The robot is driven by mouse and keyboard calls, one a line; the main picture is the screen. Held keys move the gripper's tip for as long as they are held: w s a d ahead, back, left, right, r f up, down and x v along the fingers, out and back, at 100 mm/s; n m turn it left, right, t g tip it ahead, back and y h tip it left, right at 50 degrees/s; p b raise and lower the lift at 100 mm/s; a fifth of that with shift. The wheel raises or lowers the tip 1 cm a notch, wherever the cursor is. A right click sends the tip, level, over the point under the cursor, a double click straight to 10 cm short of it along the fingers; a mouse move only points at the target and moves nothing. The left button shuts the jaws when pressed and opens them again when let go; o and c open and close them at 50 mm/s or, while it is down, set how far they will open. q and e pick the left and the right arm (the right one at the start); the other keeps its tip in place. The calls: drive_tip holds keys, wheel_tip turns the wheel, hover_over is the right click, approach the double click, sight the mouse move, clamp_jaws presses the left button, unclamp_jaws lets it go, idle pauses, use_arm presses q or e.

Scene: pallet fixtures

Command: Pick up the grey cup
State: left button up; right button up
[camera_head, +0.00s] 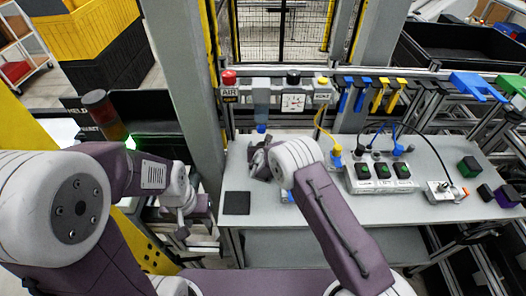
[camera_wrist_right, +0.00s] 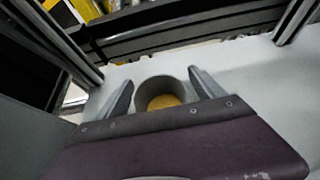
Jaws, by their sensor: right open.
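The grey cup (camera_wrist_right: 142,91) stands on the table in the right wrist view, with a yellow-brown inside. My right gripper (camera_wrist_right: 161,80) is open, with one finger on each side of the cup; I cannot tell whether they touch it. The near side of the cup is hidden by the gripper body. In the head view my right gripper (camera_head: 259,160) is low over the left part of the table, and I cannot make out the cup there. My left gripper (camera_head: 181,228) points down left of the table, away from the cup; its jaws are too small to read.
The grey table (camera_head: 300,215) holds a dark square pad (camera_head: 237,203) at its left, a switch box (camera_head: 378,174) and green (camera_head: 468,166) and purple blocks at the right. A rail with hanging tools (camera_head: 372,88) runs behind. A grey post (camera_head: 188,80) stands at the left.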

drive_tip(key=shift+w, duration=0.1)
drive_tip(key=shift+c, duration=0.9)
drive_tip(key=c, duration=1.4)
drive_tip(key=shift+o, duration=0.2)
drive_tip(key=shift+r, duration=0.1)
